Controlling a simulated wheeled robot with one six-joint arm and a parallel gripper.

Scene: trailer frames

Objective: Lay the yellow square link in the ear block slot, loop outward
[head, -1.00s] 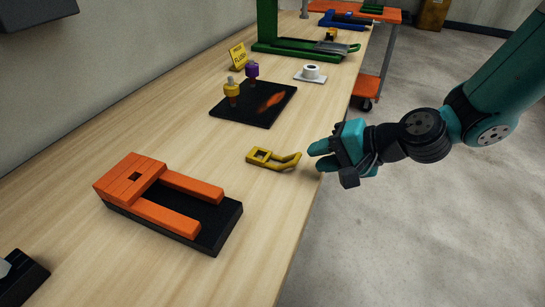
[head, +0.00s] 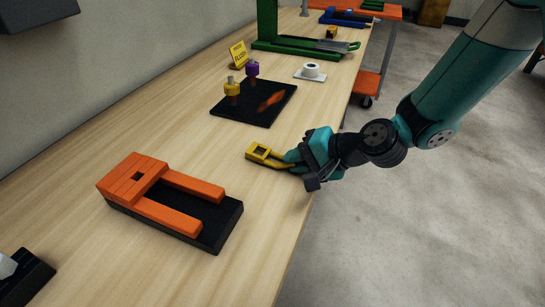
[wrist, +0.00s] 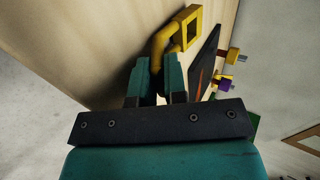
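The yellow square link (head: 259,152) lies on the wooden bench near its right edge, its square loop pointing left and away from my gripper. My gripper (head: 293,160) is at the link's tail end, low over the bench. In the wrist view the link (wrist: 188,28) runs from its square loop down to between my two teal fingertips (wrist: 157,65); whether they press on it is unclear. The fingers hide the tail's end. The orange ear block (head: 150,175) sits on a black base at the left front, its two parallel arms apart with a slot between them.
A black plate (head: 262,112) with yellow and purple knobbed pegs stands beyond the link, near a yellow sign (head: 238,55). A white roll on a small plate (head: 311,73) and a green stand (head: 270,40) are farther back. Bench between link and ear block is clear.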

